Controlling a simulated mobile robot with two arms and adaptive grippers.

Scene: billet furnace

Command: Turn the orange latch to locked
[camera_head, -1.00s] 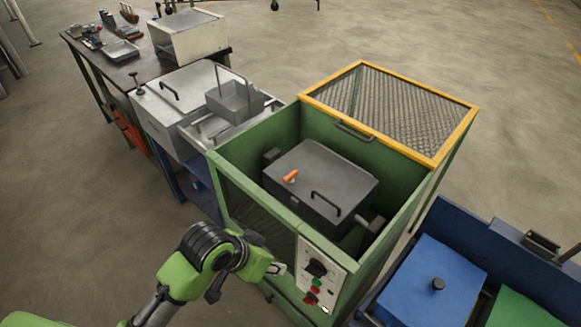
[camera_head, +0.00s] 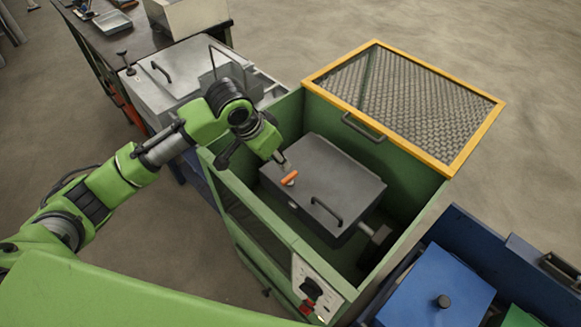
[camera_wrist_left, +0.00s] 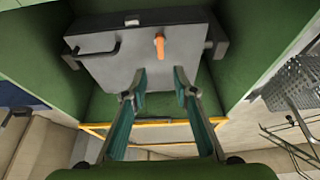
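The orange latch (camera_head: 289,178) is a short handle on top of the dark grey lidded box (camera_head: 335,172) inside the green cabinet. It also shows in the left wrist view (camera_wrist_left: 160,46), ahead of the fingertips and roughly in line with the gap between them. My left gripper (camera_head: 280,159) is above the lid, close to the latch. In the left wrist view my left gripper (camera_wrist_left: 161,78) has its two fingers apart with nothing between them. Whether a finger touches the latch cannot be told. My right gripper is not in view.
The green cabinet (camera_head: 400,175) has walls around the box and an open yellow-framed mesh lid (camera_head: 405,100). A black lid handle (camera_head: 327,211) stands near the latch. A control panel (camera_head: 316,288) is on the cabinet front. A blue bin (camera_head: 435,290) stands at the right.

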